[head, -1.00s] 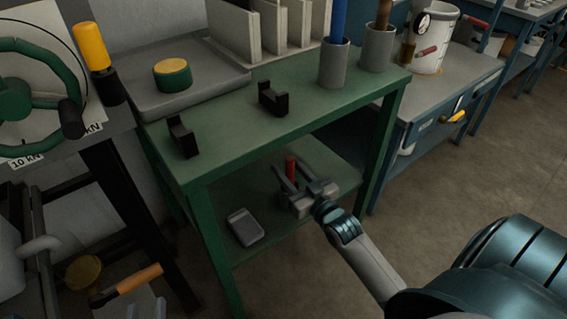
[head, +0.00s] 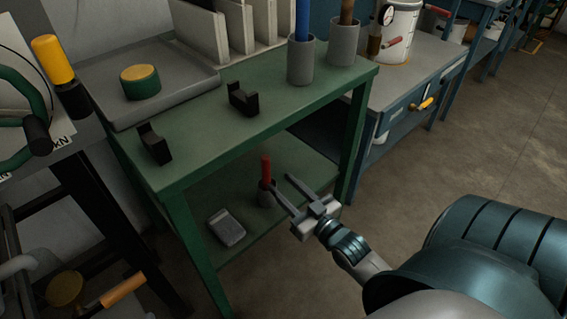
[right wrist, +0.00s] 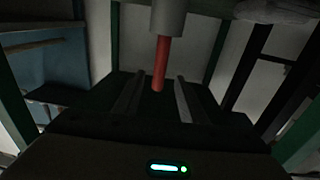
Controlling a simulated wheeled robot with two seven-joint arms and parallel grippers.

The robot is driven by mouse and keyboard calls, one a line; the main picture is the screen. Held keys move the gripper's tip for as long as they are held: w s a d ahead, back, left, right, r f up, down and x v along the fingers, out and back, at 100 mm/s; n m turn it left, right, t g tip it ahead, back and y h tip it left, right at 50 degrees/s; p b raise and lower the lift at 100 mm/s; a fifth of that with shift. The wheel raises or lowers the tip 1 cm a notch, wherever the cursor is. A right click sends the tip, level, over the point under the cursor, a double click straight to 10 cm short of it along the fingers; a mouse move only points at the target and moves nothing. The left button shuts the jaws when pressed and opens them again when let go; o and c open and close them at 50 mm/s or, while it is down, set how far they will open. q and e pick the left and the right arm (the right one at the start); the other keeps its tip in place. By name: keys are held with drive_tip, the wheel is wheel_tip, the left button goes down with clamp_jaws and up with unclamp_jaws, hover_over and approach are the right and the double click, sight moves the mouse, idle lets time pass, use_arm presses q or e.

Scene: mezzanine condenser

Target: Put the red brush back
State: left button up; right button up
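The red brush (head: 266,168) stands upright in a small grey cup (head: 266,195) on the lower shelf of the green table; only its red handle shows. My right gripper (head: 280,183) is open, its two fingers pointing toward the brush from the right, just short of it. In the right wrist view the red handle (right wrist: 161,62) lines up between the two open fingers (right wrist: 155,97), and the grey cup (right wrist: 168,18) appears at the top, upside down. Nothing is held. My left gripper is not in view.
The green tabletop (head: 200,130) overhangs the shelf. On it are two black cradles (head: 242,98), a cup with a blue handle (head: 300,60) and a cup with a brown handle (head: 343,42). A grey box (head: 227,227) lies on the shelf. The floor at right is clear.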

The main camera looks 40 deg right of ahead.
idle(0.4)
drive_tip(key=s+a+r+n+g+y, duration=0.1)
drive_tip(key=s+a, duration=0.5)
drive_tip(key=a, duration=0.7)
drive_tip(key=s+a+r+n+g+y, duration=0.1)
drive_tip(key=s+a+y, duration=0.3)
drive_tip(key=a, duration=1)
drive_tip(key=shift+s+a+r+n+g+y, duration=0.15)
drive_tip(key=shift+s+n+g+y, duration=0.2)
drive_tip(key=shift+s, duration=0.8)
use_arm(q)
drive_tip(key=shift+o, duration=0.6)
